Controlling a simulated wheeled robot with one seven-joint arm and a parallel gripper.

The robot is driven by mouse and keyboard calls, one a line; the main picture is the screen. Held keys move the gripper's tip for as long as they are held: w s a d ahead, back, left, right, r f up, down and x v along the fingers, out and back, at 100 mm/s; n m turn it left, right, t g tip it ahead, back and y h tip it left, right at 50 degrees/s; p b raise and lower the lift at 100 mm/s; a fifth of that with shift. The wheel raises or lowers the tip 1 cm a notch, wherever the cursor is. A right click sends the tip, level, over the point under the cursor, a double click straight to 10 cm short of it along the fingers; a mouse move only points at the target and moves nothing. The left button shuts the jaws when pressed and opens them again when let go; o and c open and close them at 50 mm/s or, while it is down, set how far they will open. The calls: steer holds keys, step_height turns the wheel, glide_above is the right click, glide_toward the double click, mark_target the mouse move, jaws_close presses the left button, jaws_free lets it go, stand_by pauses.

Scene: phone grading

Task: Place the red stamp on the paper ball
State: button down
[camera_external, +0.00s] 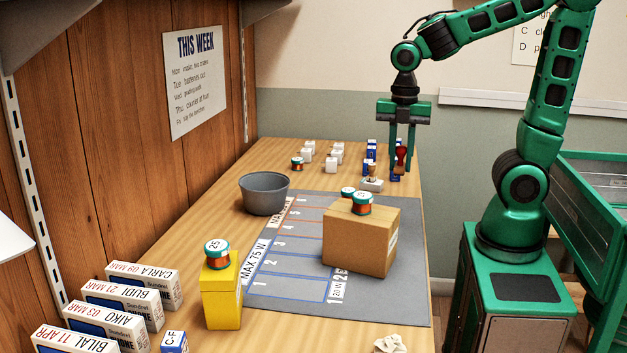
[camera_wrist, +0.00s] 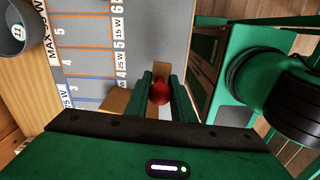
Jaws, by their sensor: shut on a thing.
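The red stamp (camera_external: 401,157) is upright between the fingers of my gripper (camera_external: 402,160) at the far right end of the table. My gripper is shut on it; its red knob (camera_wrist: 160,93) shows between the green fingers (camera_wrist: 160,95) in the wrist view. Its lower end is near the small blue-and-white boxes, and I cannot tell whether it touches anything below. The paper ball (camera_external: 389,344), crumpled and off-white, lies at the near right edge of the table, cut by the bottom of the external view. It is far from my gripper and does not show in the wrist view.
A cardboard box (camera_external: 350,249) with two spools on top stands on the grey mat (camera_external: 300,312), between my gripper and the paper ball. A yellow box (camera_external: 221,299) bears another spool. A grey bowl (camera_external: 264,198) stands at the left. Labelled boxes (camera_external: 130,288) line the near left.

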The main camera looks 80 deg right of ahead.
step_height(320, 180, up, 4)
steer(key=shift+r, duration=0.2)
steer(key=w+a+n, duration=0.2)
steer(key=a+n, duration=0.3)
steer(key=a, duration=0.8)
steer(key=w+a+n, duration=0.3)
steer(key=a+n, duration=0.2)
steer(key=a, duration=0.8)
steer(key=s+a+n, duration=0.4)
steer(key=s+a, duration=0.4)
steer(key=a, duration=0.5)
steer(key=s+a+n, duration=0.5)
steer(key=s+a, duration=0.2)
steer(key=a, duration=0.5)
glide_above(391, 337)
step_height(391, 337, down, 12)
steer(key=shift+f, duration=2.2)
